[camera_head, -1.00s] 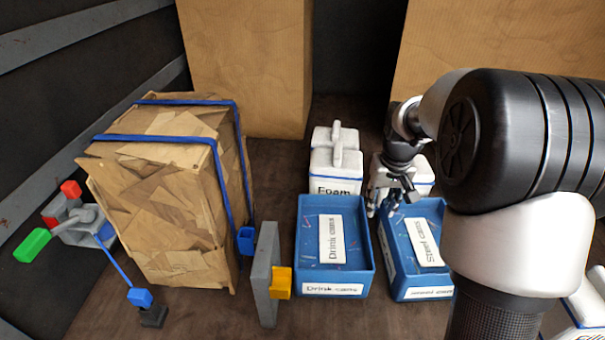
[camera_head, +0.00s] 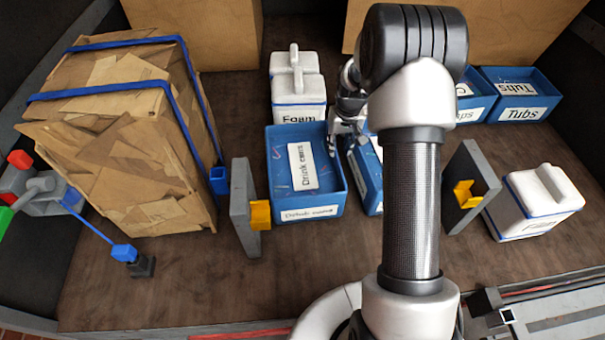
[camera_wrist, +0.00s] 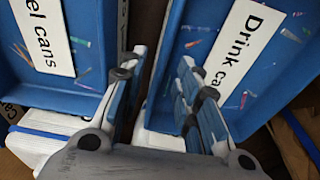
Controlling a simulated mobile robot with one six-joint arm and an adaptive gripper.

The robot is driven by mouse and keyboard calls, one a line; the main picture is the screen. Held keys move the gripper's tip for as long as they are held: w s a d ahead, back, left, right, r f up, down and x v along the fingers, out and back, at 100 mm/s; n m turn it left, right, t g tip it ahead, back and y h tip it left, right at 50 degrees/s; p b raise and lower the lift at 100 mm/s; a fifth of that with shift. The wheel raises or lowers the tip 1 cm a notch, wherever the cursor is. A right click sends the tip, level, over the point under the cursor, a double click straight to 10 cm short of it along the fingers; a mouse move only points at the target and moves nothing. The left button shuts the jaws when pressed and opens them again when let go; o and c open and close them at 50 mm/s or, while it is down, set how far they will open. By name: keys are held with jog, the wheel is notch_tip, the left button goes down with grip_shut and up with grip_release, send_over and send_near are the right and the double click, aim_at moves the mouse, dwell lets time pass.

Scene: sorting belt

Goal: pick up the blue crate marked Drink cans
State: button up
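The blue crate marked Drink cans (camera_head: 333,183) stands upright on the brown floor, with white labels inside and on its front. It also shows at the right of the wrist view (camera_wrist: 208,38). The blue Steel cans crate (camera_head: 366,170) stands just to its right, partly hidden by my arm; it fills the left of the wrist view (camera_wrist: 92,45). My gripper (camera_head: 345,128) is at the rear right corner of the Drink cans crate, by the gap between the crates. In the wrist view its fingers (camera_wrist: 162,88) are apart with nothing held between them. Contact with the crates cannot be told.
A white Foam container (camera_head: 299,90) stands behind the Drink cans crate. A grey upright plate with a yellow block (camera_head: 243,205) stands close at its left, beside a large strapped cardboard bale (camera_head: 125,150). Another such plate (camera_head: 466,185) and a white container (camera_head: 535,205) are right. Floor in front is clear.

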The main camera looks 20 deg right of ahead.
jog(key=shift+w+a+f, duration=0.1)
jog(key=shift+w+f, duration=0.1)
jog(key=shift+f, duration=0.7)
jog(key=shift+w+d+f, duration=0.1)
jog(key=shift+w+f, duration=0.05)
jog(key=shift+f, duration=0.7)
jog(key=shift+w+a+f, duration=0.1)
jog(key=shift+w+f, duration=0.1)
jog(key=shift+f, duration=0.7)
grip_shut()
jog(key=shift+r, duration=0.1)
